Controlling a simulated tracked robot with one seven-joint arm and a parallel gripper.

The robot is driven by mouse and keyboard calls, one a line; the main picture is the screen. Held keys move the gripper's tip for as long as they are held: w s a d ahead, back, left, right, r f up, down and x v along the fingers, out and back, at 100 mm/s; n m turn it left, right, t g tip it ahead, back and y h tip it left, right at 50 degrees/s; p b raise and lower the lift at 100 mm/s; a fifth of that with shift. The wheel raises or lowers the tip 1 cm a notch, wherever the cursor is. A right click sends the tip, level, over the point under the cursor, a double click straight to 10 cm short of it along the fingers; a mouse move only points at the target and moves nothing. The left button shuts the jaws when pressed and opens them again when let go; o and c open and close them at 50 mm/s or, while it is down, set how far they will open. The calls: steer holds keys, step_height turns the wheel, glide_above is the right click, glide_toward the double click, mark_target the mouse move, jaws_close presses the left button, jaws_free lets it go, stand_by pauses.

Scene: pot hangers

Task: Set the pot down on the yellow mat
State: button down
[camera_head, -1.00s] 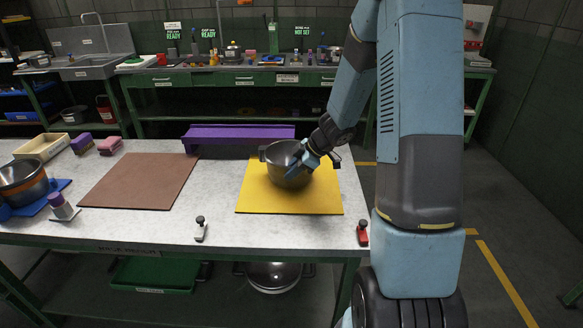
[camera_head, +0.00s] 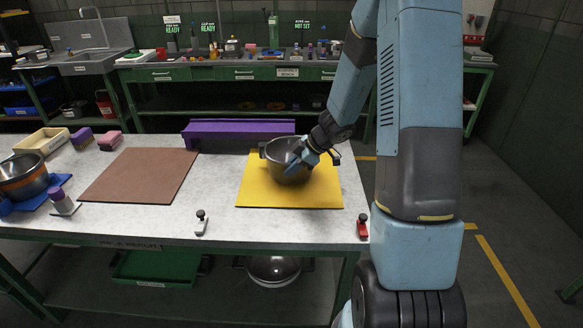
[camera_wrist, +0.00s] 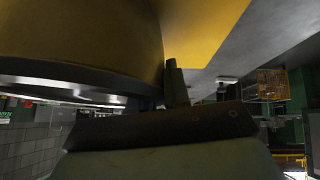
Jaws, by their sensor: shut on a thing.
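The dark grey pot (camera_head: 287,160) is over the rear right part of the yellow mat (camera_head: 270,196) in the head view. It looks upright; whether its base touches the mat or hovers just above it I cannot tell. My gripper (camera_head: 301,160) is shut on the pot at its near right side; the fingertips are partly hidden against the wall. In the wrist view the pot (camera_wrist: 75,45) fills the upper left, with a gripper finger (camera_wrist: 176,82) against its edge and the yellow mat (camera_wrist: 205,25) beyond it.
A purple rack (camera_head: 238,132) stands behind the mat. A brown mat (camera_head: 140,175) lies to the left. A red clamp (camera_head: 362,226) and a grey clamp (camera_head: 201,221) sit at the table's front edge. Another pot (camera_head: 22,178) stands on a blue mat at far left.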

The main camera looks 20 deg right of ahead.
steer(key=shift+f, duration=0.15)
steer(key=c, duration=1)
jaws_free()
steer(key=shift+s+d+r, duration=0.6)
steer(key=shift+d+r, duration=0.7)
steer(key=shift+r, duration=2.15)
steer(key=shift+s+d+r, duration=0.65)
steer(key=shift+d+r, duration=0.6)
steer(key=shift+r, duration=2.15)
steer(key=shift+s+d+r, duration=0.6)
steer(key=shift+d+r, duration=0.7)
steer(key=shift+r, duration=2.15)
steer(key=s+a+r+m+h, duration=0.2)
steer(key=s+m, duration=0.3)
steer(key=s, duration=0.3)
steer(key=s+a+r+m+t+h, duration=0.1)
steer(key=s+a+r+m+h, duration=0.1)
steer(key=s+m, duration=0.3)
steer(key=s+a+r+m+t+h, duration=0.1)
steer(key=s+r+m, duration=0.3)
steer(key=s, duration=0.8)
steer(key=shift+s+a+m+h, duration=0.3)
steer(key=shift+a+m+h, duration=0.15)
steer(key=shift+m+h, duration=0.5)
